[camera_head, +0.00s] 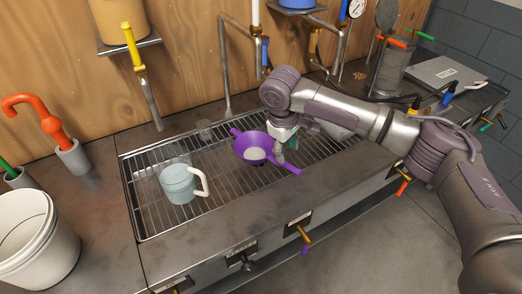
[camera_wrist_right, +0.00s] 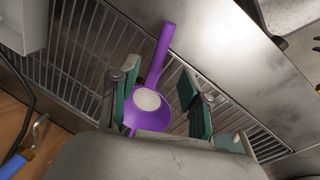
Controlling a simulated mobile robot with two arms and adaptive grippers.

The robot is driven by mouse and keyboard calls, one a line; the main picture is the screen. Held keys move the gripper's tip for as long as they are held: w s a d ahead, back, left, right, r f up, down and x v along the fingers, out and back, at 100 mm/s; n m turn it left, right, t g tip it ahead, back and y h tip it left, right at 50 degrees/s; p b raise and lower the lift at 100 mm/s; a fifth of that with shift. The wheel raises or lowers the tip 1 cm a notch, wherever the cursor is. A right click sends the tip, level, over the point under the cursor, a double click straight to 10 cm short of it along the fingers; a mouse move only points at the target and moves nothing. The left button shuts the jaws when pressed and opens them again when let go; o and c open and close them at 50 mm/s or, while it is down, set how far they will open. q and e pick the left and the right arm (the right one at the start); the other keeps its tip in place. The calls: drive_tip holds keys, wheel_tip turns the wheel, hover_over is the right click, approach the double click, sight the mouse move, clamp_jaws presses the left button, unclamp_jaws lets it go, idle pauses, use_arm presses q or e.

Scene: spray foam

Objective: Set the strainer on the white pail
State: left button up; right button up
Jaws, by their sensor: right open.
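The purple strainer (camera_head: 253,149) with a pale mesh lies on the wire rack, its handle pointing to the lower right in the head view. It also shows in the right wrist view (camera_wrist_right: 148,100), bowl and handle between my fingers. My right gripper (camera_head: 284,148) is over the strainer's handle side. In the right wrist view my right gripper (camera_wrist_right: 160,100) is open, with green-padded fingers on either side of the strainer. I cannot tell whether they touch it. The white pail (camera_head: 38,250) stands at the lower left of the head view, partly cut off. My left gripper is not in view.
A pale blue mug (camera_head: 179,184) with a white handle stands on the wire rack (camera_head: 141,222) left of the strainer. An orange-handled tool (camera_head: 42,125) stands in a grey holder behind the pail. Bare counter lies between pail and rack.

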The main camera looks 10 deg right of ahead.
sight(286, 163)
drive_tip(key=f, duration=0.2)
drive_tip(key=shift+w+d+f, duration=0.2)
drive_tip(key=shift+f, duration=0.1)
drive_tip(key=shift+w+f, duration=0.1)
drive_tip(key=shift+f, duration=0.25)
drive_tip(key=f, duration=0.1)
drive_tip(key=f+p, duration=0.1)
drive_tip(key=shift+w+d+f, duration=0.1)
drive_tip(key=shift+w+f, duration=0.15)
drive_tip(key=shift+f, duration=0.05)
wheel_tip(286, 163, down, 2)
drive_tip(key=shift+w+d+f+p, duration=0.1)
drive_tip(key=shift+w+d+p, duration=0.05)
drive_tip(key=shift+p, duration=0.2)
drive_tip(key=shift+w+f, duration=0.1)
drive_tip(key=shift+f, duration=0.1)
drive_tip(key=c, duration=0.4)
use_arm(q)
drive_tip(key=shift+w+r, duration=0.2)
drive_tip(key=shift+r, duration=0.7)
use_arm(e)
clamp_jaws()
